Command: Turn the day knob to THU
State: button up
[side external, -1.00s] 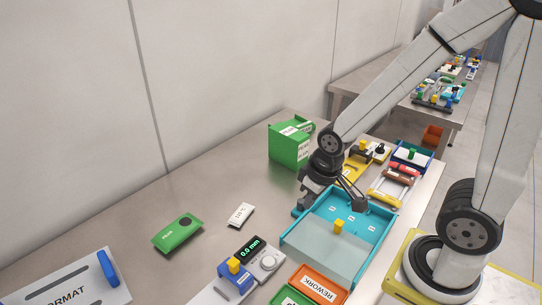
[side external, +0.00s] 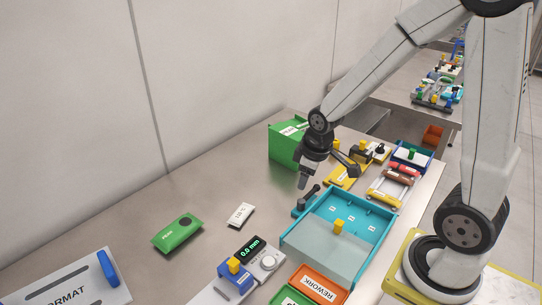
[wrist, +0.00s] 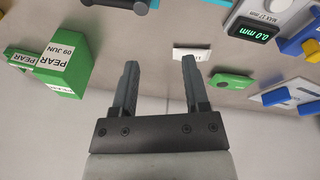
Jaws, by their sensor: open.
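No day lettering such as THU can be read in either view, so I cannot tell for sure which part is the day knob. A small dark knob (side external: 379,149) on a pale block stands at the back, behind my gripper. My gripper (side external: 328,178) is open and empty, raised above the bench near the back left corner of the blue tray. In the wrist view my gripper (wrist: 160,64) shows two fingers spread apart with nothing between them.
A green box (side external: 283,150) stands behind. A green pouch (side external: 178,233), white label card (side external: 240,214) and 0.0 mm gauge (side external: 252,250) lie left.

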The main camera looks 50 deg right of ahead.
jog(key=w+d+n+h, duration=0.1)
jog(key=w+d+n, duration=0.3)
jog(key=d, duration=0.7)
jog(key=n+g+h, duration=0.3)
jog(key=n, duration=0.8)
send_near(381, 145)
jog(key=d+f, duration=0.1)
jog(key=shift+s, duration=0.15)
jog(key=shift+f, duration=0.1)
jog(key=shift+x, duration=3.8)
